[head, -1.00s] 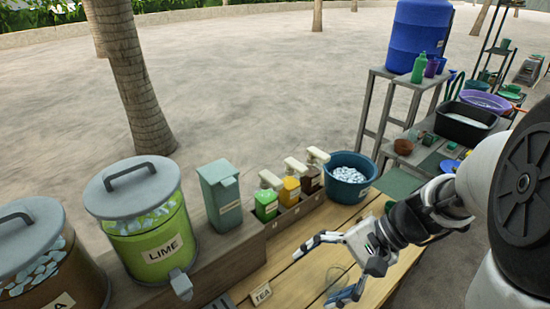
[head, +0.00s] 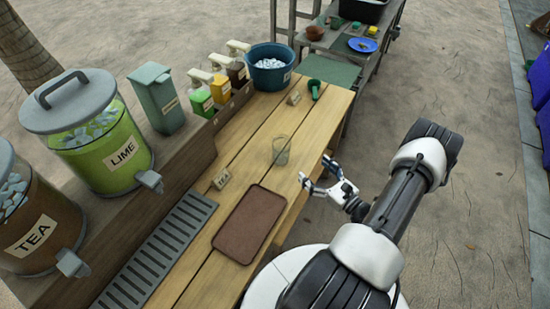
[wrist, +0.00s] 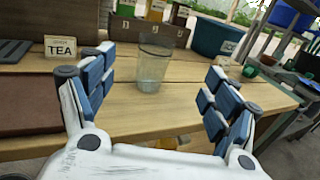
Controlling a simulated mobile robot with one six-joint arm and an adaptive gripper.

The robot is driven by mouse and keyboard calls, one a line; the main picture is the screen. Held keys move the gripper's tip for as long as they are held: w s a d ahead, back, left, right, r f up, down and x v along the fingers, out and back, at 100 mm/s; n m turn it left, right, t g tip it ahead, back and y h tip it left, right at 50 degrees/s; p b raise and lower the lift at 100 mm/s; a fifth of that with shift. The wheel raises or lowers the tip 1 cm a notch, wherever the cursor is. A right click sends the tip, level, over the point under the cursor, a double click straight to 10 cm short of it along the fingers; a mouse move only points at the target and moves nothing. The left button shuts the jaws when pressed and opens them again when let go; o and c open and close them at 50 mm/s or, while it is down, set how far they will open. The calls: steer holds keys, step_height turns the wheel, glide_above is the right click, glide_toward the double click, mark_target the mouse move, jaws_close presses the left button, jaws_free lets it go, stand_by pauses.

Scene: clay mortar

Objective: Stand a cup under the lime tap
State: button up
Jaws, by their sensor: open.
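A clear cup (head: 281,150) stands upright on the wooden table, and it also shows in the wrist view (wrist: 153,64). The lime dispenser (head: 108,168) holds green liquid and pale ice, with a grey tap (head: 149,180) on its lower right, over the raised shelf's edge. My gripper (head: 312,172) is open and empty at the table's right edge, just right of the cup. In the wrist view my gripper's (wrist: 155,95) blue-padded fingers are spread, with the cup ahead between them, nearer the left finger. The cup is apart from the fingers.
A tea dispenser (head: 34,222) stands left of the lime one. A grey drip grate (head: 165,245) runs below the taps. Pump bottles and a blue ice tub (head: 270,74) stand behind.

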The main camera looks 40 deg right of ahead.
mark_target(287, 148)
steer(key=w+b, duration=0.2)
steer(key=w, duration=1)
steer(key=shift+f, duration=0.15)
steer(key=w, duration=0.1)
steer(key=w+b, duration=0.1)
steer(key=w, duration=0.1)
steer(key=w+b, duration=0.1)
steer(key=shift+w+a, duration=0.15)
steer(key=shift+a, duration=0.15)
steer(key=shift+w+d, duration=0.1)
steer(key=shift+w, duration=0.4)
steer(key=shift+c, duration=0.4)
steer(key=c, duration=1.1)
step_height(287, 148, up, 20)
steer(key=p, duration=0.6)
